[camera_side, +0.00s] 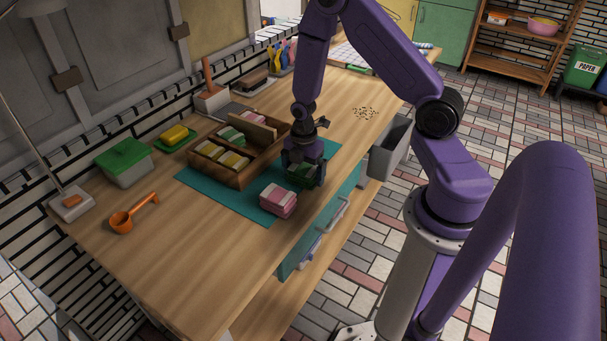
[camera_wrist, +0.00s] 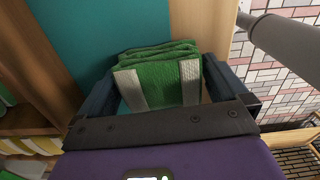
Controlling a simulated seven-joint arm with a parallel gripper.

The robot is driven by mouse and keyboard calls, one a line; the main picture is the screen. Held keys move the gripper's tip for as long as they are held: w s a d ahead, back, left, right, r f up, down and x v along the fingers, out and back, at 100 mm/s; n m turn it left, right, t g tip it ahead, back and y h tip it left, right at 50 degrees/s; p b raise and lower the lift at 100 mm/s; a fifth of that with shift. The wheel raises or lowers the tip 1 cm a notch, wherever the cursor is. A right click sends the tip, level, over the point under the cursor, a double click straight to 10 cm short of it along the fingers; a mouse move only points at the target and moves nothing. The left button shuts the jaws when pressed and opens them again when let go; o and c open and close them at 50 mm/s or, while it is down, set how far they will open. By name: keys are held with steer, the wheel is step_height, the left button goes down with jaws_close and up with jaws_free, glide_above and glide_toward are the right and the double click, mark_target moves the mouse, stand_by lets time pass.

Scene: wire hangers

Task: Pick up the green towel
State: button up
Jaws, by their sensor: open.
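The green towel (camera_wrist: 160,72) is a folded stack with whitish stripes. In the wrist view it lies between the two spread fingers of my gripper (camera_wrist: 165,85). In the side view the green towel (camera_side: 301,172) is mostly hidden behind my gripper (camera_side: 304,176), which points down over it on the teal mat. My gripper is open. I cannot tell whether the fingers touch the towel. A pink towel (camera_side: 278,200) with whitish stripes lies on the mat a little nearer the camera.
A wooden box (camera_side: 236,178) with compartments of folded towels stands left of my gripper on the teal mat (camera_side: 215,200). A grey bin (camera_side: 390,145) hangs at the counter's right edge. An orange ladle (camera_side: 122,222) and a green-lidded box (camera_side: 124,160) stand farther left. The near counter is clear.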

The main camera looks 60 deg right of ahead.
steer(key=c, duration=0.7)
steer(key=shift+o, duration=0.2)
steer(key=shift+r, duration=0.15)
